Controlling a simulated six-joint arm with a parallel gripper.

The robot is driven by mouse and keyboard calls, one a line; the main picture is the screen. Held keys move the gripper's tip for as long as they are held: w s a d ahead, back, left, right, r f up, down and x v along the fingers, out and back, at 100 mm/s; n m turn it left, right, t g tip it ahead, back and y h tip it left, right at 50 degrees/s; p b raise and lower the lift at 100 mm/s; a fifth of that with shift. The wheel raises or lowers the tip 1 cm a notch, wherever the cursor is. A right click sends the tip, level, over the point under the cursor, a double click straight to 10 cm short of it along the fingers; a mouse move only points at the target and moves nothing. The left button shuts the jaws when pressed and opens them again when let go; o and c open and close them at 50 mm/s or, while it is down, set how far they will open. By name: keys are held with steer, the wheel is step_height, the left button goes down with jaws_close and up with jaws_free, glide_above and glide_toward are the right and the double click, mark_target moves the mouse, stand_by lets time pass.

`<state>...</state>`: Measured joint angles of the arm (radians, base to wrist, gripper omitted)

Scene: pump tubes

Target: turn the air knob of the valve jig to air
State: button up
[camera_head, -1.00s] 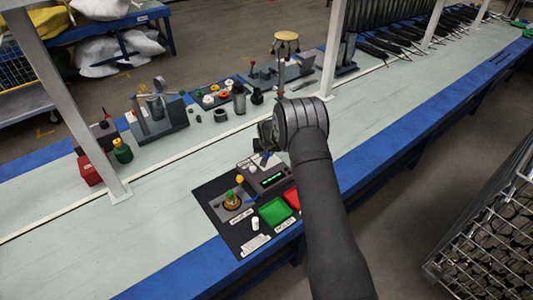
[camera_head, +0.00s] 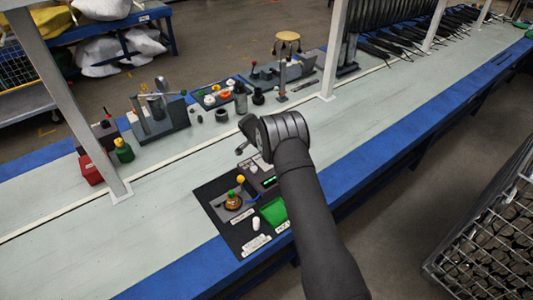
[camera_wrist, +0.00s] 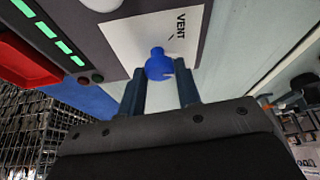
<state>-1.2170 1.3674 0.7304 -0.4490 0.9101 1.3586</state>
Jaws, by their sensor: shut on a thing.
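In the wrist view the blue air knob (camera_wrist: 160,65) sits over a white label plate (camera_wrist: 150,35) marked VENT, on the dark valve jig (camera_wrist: 85,35). My gripper (camera_wrist: 162,82) is shut on the knob, one dark finger on each side of it. An AIR marking is not visible to me. In the head view the jig, with its green-lit display (camera_head: 270,181), is partly covered by my wrist. My fingertips and the held knob cannot be made out there.
A green tray (camera_head: 273,212) lies beside the jig on a black mat (camera_head: 217,213). A red tray (camera_wrist: 22,62) shows in the wrist view. The pale bench (camera_head: 155,210) is clear to the left.

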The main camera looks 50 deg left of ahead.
steer(key=m+h, duration=0.1)
steer(key=m, duration=0.1)
steer(key=m+h, duration=0.1)
steer(key=m, duration=0.2)
steer(key=shift+a+m+g, duration=0.15)
steer(key=shift+m+g, duration=0.15)
stand_by(0.4)
steer(key=o, duration=0.9)
steer(key=shift+o, duration=0.2)
steer(key=shift+r, duration=0.1)
steer(key=v, duration=1.7)
steer(key=shift+s+a, duration=0.15)
steer(key=shift+a, duration=0.2)
